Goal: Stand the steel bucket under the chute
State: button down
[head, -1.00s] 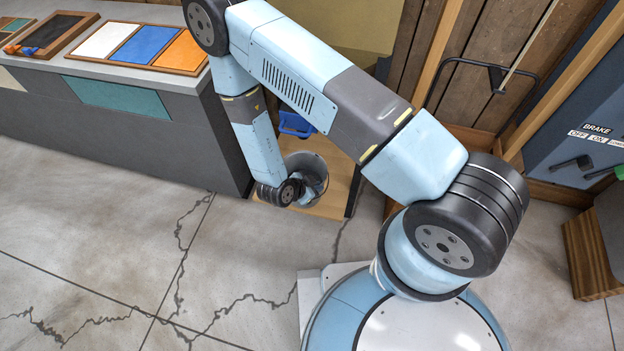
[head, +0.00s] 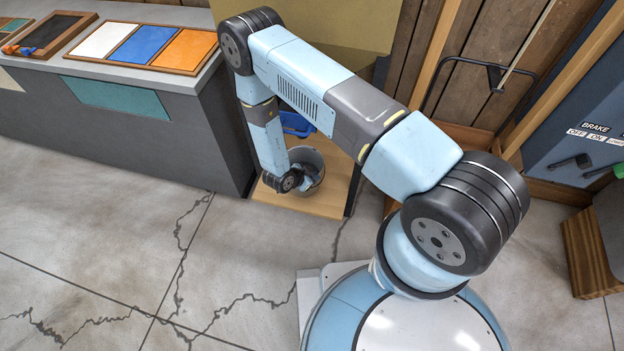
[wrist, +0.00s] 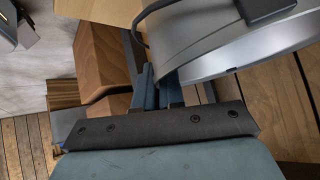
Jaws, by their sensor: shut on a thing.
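The steel bucket (head: 318,158) shows partly behind my wrist in the head view, over a light wooden board. In the wrist view the bucket (wrist: 215,45) fills the upper right, with a dark, curved handle at its left side. My gripper (wrist: 165,88) is shut at the bucket's near edge; whether it grips the rim or the handle is hard to tell. In the head view the fingertips are hidden in front of the bucket. I cannot tell whether the bucket touches the board. I cannot pick out the chute for certain.
A blue bin (head: 297,124) stands just behind the bucket. The wooden board (head: 305,204) lies between the grey counter (head: 150,135) and a dark upright edge. A blue panel marked BRAKE (head: 590,110) is at the right. The concrete floor in front is clear.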

jog(key=shift+f, duration=0.8)
jog(key=c, duration=1.2)
grip_release()
jog(key=shift+c, duration=0.2)
jog(key=shift+a+r, duration=0.1)
jog(key=v, duration=1.2)
jog(key=shift+s, duration=0.1)
